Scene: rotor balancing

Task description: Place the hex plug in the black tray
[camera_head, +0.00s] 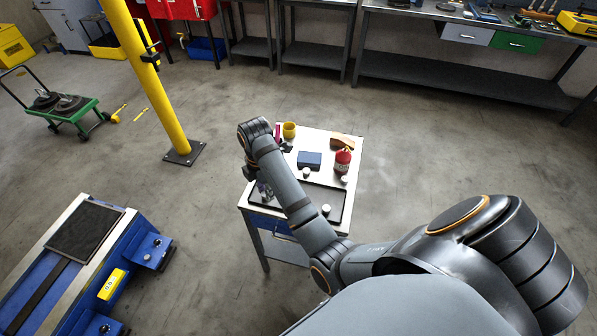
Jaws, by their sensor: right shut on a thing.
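The black tray (336,197) lies on the front part of a small white-topped table, partly covered by my right arm. My right gripper (265,192) points down at the tray's left end, partly hidden by my forearm. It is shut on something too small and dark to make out. I cannot tell the hex plug apart by its shape. A small pale round piece (326,209) sits in the tray, right of my forearm. Other small pale pieces stand behind the tray, one near the middle (306,172) and one at the right (344,180). My left gripper is not in view.
The table also bears a blue box (310,159), a red bottle (342,161), a yellow cup (289,130) and a brown item (343,142). A blue machine bench (105,250) stands at left, and a yellow post (150,85) behind it. Open floor lies right of the table.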

